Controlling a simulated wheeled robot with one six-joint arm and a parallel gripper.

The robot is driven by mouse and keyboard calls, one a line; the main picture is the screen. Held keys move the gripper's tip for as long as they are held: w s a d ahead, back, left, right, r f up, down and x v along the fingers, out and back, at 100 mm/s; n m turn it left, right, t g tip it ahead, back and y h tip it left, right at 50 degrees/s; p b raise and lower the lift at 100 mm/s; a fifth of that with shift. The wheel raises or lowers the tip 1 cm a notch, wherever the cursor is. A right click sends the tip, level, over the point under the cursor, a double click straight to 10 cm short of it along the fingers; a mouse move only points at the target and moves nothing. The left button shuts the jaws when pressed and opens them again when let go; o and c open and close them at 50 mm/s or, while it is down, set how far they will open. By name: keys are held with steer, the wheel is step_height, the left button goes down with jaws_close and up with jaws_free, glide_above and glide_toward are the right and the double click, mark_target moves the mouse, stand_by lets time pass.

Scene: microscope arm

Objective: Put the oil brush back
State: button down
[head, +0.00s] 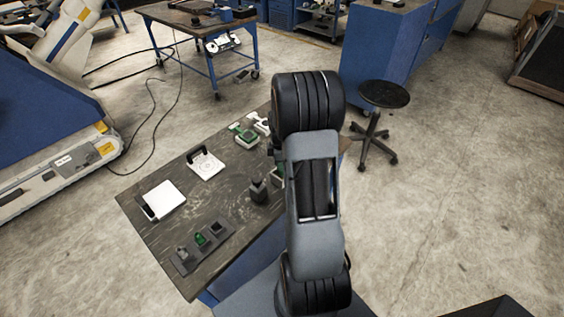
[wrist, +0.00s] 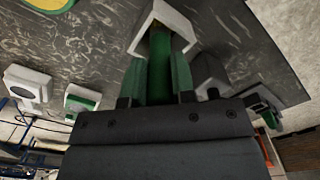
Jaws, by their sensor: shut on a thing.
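My gripper (wrist: 157,96) is shut on a green piece (wrist: 158,70) with a pale, angular shell (wrist: 176,19) around its far end. Its shape as an oil brush is not clear from this angle. In the head view my own arm hides the gripper and most of what it holds. A dark grey pot-like holder (head: 260,190) stands on the table beside my arm. A similar dark grey shape shows right of the held piece in the wrist view (wrist: 209,74). I cannot tell whether the held piece touches anything.
The dark worktable (head: 150,215) carries a long grey tray (head: 182,264) with a green item (head: 201,240), a white box (head: 164,200), a white plate with a dark handle (head: 206,164) and a green-and-white device (head: 245,136). A stool (head: 384,95) stands beyond the table's right.

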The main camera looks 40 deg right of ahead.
steer(key=shift+f, duration=0.2)
steer(key=c, duration=0.9)
jaws_free()
steer(key=shift+c, duration=0.2)
steer(key=shift+r, duration=0.1)
step_height(320, 180, up, 2)
steer(key=shift+w+p, duration=0.1)
steer(key=shift+p, duration=0.3)
step_height(320, 180, up, 10)
steer(key=shift+b, duration=0.5)
steer(key=s+a+r+m+t, duration=0.2)
steer(key=s+a+m, duration=0.3)
steer(key=a, duration=0.5)
steer(key=s+a+r+m+t, duration=0.2)
steer(key=s+a+r+m, duration=0.2)
steer(key=a, duration=0.6)
steer(key=s+m, duration=0.2)
steer(key=s, duration=0.1)
steer(key=shift+s+a+r+t, duration=0.25)
steer(key=shift+a+r+t, duration=0.15)
